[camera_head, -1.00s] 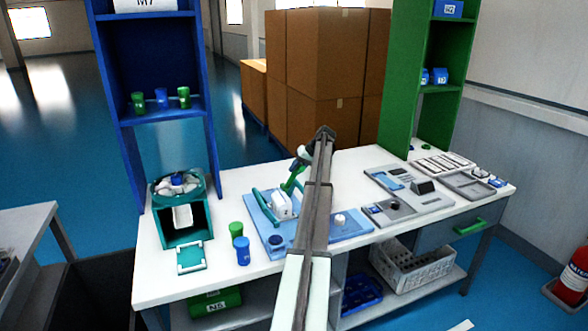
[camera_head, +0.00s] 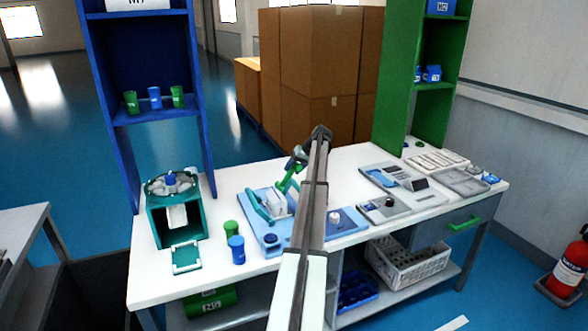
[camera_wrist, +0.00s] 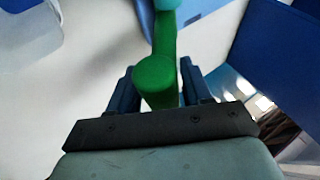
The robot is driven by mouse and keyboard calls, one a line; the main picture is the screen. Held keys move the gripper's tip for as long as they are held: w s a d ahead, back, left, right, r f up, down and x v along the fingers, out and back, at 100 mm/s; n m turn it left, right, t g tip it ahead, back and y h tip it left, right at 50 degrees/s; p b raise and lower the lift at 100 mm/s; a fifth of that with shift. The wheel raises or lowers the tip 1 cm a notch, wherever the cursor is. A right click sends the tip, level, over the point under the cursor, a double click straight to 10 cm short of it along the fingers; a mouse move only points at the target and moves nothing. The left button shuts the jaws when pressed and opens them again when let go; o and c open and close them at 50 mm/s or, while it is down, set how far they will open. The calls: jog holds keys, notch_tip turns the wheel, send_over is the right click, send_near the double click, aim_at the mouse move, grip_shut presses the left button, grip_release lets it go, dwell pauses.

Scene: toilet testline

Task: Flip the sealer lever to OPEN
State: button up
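The sealer (camera_head: 262,232) is a light-blue base with a white body and teal tubing, on the white worktop. Its green lever (camera_head: 288,180) stands tilted up from it. My gripper (camera_head: 298,157) is at the lever's upper end. In the wrist view the lever's round green end (camera_wrist: 155,80) sits between the two dark fingers of my gripper (camera_wrist: 158,88), one on each side. The fingers are apart, very close to the green part; whether they press on it cannot be seen. My arm hides part of the sealer's right side.
A green cup (camera_head: 230,230) and a blue cup (camera_head: 236,250) stand left of the sealer. A teal machine (camera_head: 174,222) is further left. Grey panels (camera_head: 405,188) lie to the right. Blue (camera_head: 122,60) and green (camera_head: 395,80) shelf units rise behind the worktop.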

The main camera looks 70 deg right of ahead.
jog(key=v, duration=1.3)
jog(key=shift+s+r, duration=0.25)
jog(key=shift+r, duration=0.1)
